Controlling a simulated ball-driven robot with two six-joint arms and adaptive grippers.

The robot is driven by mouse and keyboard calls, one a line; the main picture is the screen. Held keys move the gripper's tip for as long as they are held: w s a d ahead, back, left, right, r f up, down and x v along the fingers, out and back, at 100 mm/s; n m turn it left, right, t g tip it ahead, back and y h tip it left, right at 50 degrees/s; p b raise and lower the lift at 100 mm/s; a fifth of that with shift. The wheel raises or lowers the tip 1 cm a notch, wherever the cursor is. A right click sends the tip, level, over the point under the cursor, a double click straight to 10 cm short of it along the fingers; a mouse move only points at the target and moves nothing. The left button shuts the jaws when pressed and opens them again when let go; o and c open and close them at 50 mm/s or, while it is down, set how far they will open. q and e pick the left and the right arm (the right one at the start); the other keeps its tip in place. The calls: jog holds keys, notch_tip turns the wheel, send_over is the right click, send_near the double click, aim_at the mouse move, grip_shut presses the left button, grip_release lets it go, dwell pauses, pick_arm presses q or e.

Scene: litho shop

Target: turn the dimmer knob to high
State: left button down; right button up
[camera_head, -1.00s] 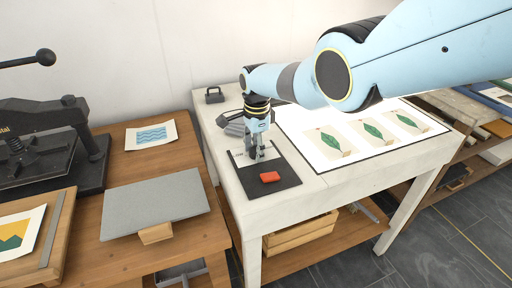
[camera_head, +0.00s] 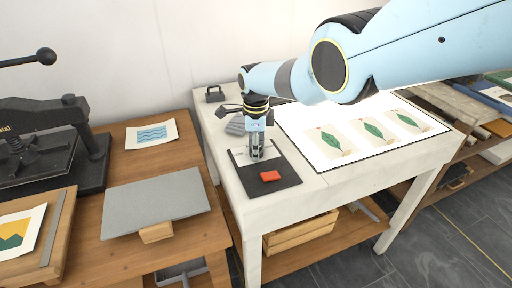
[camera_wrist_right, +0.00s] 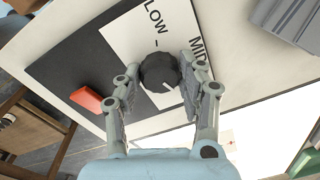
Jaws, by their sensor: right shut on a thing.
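The dimmer knob (camera_wrist_right: 160,72) is a round black knob with a white pointer line, seen in the right wrist view. It sits on a white label plate (camera_wrist_right: 128,36) marked LOW and MID; no high marking is visible. The pointer line slants toward the lower right of that view. My right gripper (camera_head: 257,157) points down over the dark panel (camera_head: 284,190), shut on the knob with one finger on each side. In the head view the gripper hides the knob. My left gripper is not in view.
A red block (camera_head: 270,176) lies on the panel's near part. A lit light table (camera_head: 318,158) with leaf prints is to the right. A grey device (camera_head: 236,127) stands behind the gripper, and a black weight (camera_head: 215,95) farther back. A wooden table (camera_head: 190,233) is left.

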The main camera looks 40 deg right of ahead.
jog(key=shift+w, duration=0.1)
jog(key=o, duration=1.2)
jog(key=shift+r, duration=0.1)
jog(key=r, duration=1.1)
jog(key=shift+s+a+r, duration=0.15)
jog(key=shift+s+r, duration=0.1)
jog(key=shift+r, duration=0.15)
